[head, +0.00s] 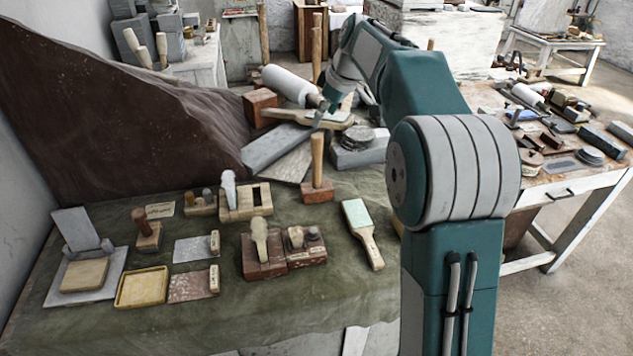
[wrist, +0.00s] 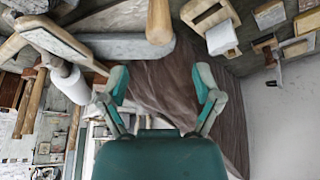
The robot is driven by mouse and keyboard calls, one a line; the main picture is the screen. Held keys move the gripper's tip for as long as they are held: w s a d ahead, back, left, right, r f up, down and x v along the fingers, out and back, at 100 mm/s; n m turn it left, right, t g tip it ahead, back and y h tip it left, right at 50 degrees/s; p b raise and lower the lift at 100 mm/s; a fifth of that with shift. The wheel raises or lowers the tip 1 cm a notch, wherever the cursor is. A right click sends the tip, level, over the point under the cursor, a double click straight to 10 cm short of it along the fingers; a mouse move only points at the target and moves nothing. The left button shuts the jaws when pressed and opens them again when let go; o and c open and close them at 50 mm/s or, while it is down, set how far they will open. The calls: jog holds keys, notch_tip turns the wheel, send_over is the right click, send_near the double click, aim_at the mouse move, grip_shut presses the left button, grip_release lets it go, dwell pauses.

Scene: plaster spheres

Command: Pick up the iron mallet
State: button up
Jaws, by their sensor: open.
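In the head view, a mallet-like tool with an upright wooden handle (head: 318,155) and a reddish-brown block head (head: 317,194) stands on the green cloth. It may be the iron mallet, but its material is unclear. My gripper (wrist: 162,82) is open in the wrist view, with nothing between its fingers. A thick wooden handle (wrist: 158,20) points down from the top edge there, beyond the fingertips; it looks like the same tool's handle. In the head view my arm reaches over the back of the table, with the gripper above and behind the handle.
A white roller (head: 287,85), wooden float and grey blocks lie just behind the tool. Smaller tools, a yellow tray (head: 142,287) and a green-faced paddle (head: 358,222) are spread on the cloth (head: 250,315). A dark draped sheet (head: 130,120) rises at left.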

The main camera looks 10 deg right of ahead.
aim_at(314, 144)
jog(key=x, duration=0.4)
jog(key=shift+a, duration=0.1)
jog(key=x, duration=0.3)
jog(key=d+x, duration=0.1)
jog(key=x, duration=0.1)
jog(key=shift+s+f, duration=0.15)
jog(key=shift+s, duration=0.05)
jog(key=shift+w+a+f, duration=0.1)
jog(key=shift+a+f, duration=0.15)
jog(key=shift+f, duration=0.05)
grip_shut()
jog(key=shift+r, duration=0.15)
